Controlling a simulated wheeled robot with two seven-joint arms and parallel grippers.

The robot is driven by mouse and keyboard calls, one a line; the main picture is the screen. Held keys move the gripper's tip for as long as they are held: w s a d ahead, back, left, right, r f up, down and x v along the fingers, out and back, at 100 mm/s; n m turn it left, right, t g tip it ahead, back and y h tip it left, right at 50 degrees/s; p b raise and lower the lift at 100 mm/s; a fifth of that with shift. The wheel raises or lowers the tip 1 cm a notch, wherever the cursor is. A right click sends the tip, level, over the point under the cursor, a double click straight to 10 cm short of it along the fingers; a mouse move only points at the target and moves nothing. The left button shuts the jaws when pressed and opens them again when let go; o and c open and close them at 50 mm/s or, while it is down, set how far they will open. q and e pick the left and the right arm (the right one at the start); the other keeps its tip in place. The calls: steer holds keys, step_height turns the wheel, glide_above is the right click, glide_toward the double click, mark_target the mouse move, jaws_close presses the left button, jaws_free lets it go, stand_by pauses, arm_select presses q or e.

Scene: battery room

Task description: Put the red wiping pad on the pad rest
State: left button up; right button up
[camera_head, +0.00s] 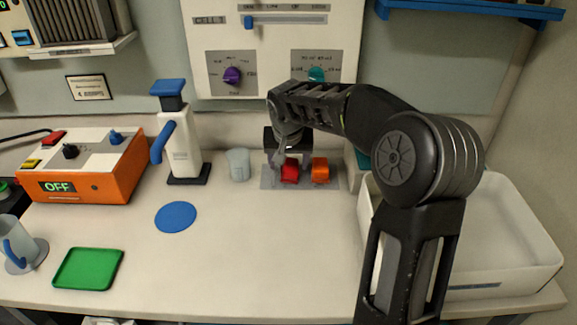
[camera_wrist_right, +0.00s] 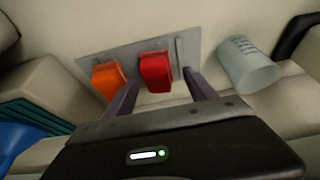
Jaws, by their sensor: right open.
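The red wiping pad (camera_head: 290,172) stands on a flat grey plate (camera_head: 268,182) at the back of the counter, beside an orange block (camera_head: 320,171). I cannot tell whether this plate is the pad rest. My right gripper (camera_head: 284,157) is open just above and around the red pad. In the right wrist view the red pad (camera_wrist_right: 155,71) shows between and beyond the two open fingers (camera_wrist_right: 160,80), with the orange block (camera_wrist_right: 107,78) to its left. I see no grip on the pad. My left gripper is not in view.
A clear cup (camera_head: 238,164) stands left of the plate, near a white dispenser (camera_head: 183,145). A white bin (camera_head: 510,235) is at the right. A blue disc (camera_head: 176,217) and green tray (camera_head: 88,269) lie on the left. The front middle counter is clear.

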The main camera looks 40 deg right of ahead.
steer(key=v, duration=0.9)
steer(key=shift+r, duration=0.15)
stand_by(0.4)
